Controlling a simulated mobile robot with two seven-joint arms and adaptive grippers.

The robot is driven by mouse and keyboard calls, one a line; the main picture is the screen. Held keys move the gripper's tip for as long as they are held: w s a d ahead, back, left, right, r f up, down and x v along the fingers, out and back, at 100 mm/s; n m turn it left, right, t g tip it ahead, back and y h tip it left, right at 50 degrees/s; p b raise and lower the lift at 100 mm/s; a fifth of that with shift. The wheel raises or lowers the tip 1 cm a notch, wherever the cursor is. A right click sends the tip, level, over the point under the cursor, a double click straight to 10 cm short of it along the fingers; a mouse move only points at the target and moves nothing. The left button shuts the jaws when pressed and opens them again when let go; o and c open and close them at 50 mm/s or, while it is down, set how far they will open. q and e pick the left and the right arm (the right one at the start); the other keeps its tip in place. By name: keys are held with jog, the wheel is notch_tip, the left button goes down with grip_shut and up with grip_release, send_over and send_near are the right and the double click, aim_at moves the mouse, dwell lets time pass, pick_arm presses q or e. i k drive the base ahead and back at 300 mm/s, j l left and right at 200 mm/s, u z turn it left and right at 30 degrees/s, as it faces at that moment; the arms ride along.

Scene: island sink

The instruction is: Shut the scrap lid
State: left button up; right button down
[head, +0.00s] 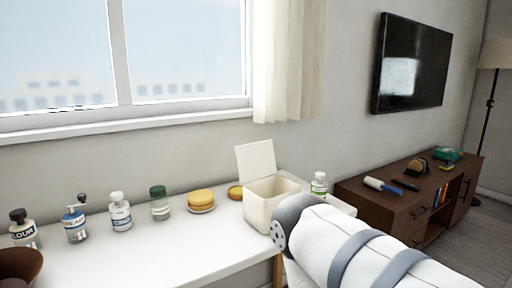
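A cream square scrap bin (262,209) stands on the right end of the white counter. Its lid (256,160) is raised, standing nearly upright at the back of the bin. One of my arms comes in from the lower right, and its grey and white links cover the bin's lower right corner in the picture; I cannot tell whether they touch. Neither gripper shows in the head view.
The white counter (150,250) holds several bottles and jars, a yellow stacked item (201,200) and a brown bowl (18,266). A dark wooden cabinet (400,205) stands further right.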

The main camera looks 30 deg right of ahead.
aim_at(257, 161)
jog(key=l+u, duration=0.35)
jog(key=l, duration=1.15)
